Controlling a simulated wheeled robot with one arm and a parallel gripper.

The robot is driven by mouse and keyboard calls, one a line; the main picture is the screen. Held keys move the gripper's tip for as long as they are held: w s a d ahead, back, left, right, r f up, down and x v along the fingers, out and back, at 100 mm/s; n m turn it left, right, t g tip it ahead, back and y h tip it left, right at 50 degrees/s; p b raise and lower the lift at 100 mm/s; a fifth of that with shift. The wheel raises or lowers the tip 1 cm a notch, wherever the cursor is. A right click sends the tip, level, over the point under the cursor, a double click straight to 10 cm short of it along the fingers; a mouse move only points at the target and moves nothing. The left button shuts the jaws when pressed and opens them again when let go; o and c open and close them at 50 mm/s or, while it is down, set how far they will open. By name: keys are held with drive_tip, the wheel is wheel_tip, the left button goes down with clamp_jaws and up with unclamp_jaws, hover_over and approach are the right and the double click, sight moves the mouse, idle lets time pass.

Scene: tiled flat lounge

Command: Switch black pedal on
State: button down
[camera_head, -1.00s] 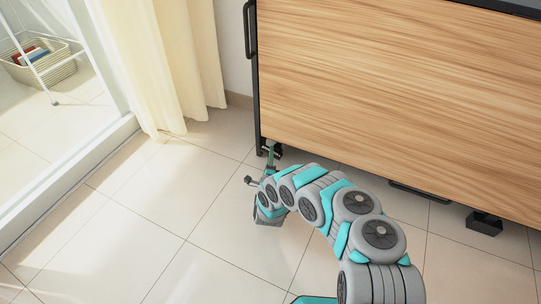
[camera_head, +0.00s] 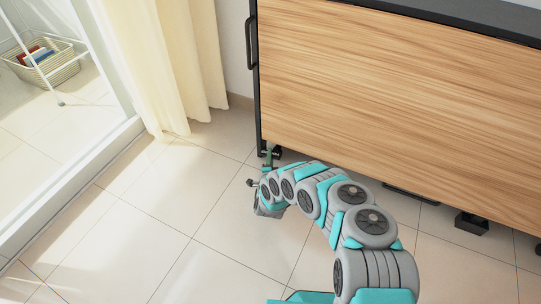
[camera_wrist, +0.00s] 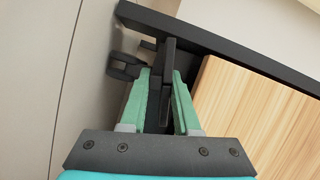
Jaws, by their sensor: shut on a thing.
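The black pedal (camera_wrist: 168,72) is a narrow dark flat part below the black frame, between my green fingers in the wrist view. My gripper (camera_wrist: 163,84) is shut on it, one finger on each side. In the head view my gripper (camera_head: 267,160) is low at the bottom left corner of the wooden panel. There the pedal is too small and too hidden by the fingers to make out clearly. Whether the pedal is tilted or switched cannot be told.
The wooden panel (camera_head: 400,100) with black edging fills the right, with a black handle (camera_head: 251,43) on its left side. A black block (camera_head: 471,223) sits below it at right. A cream curtain (camera_head: 165,65) hangs at left. The tiled floor (camera_head: 130,235) is clear.

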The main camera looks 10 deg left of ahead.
drive_tip(key=c, duration=0.6)
unclamp_jaws()
drive_tip(key=shift+c, duration=0.2)
drive_tip(key=s, duration=0.2)
drive_tip(key=s+p, duration=0.1)
drive_tip(key=s, duration=0.4)
drive_tip(key=shift+s+d+r+p, duration=0.15)
drive_tip(key=shift+s+r+p, duration=0.25)
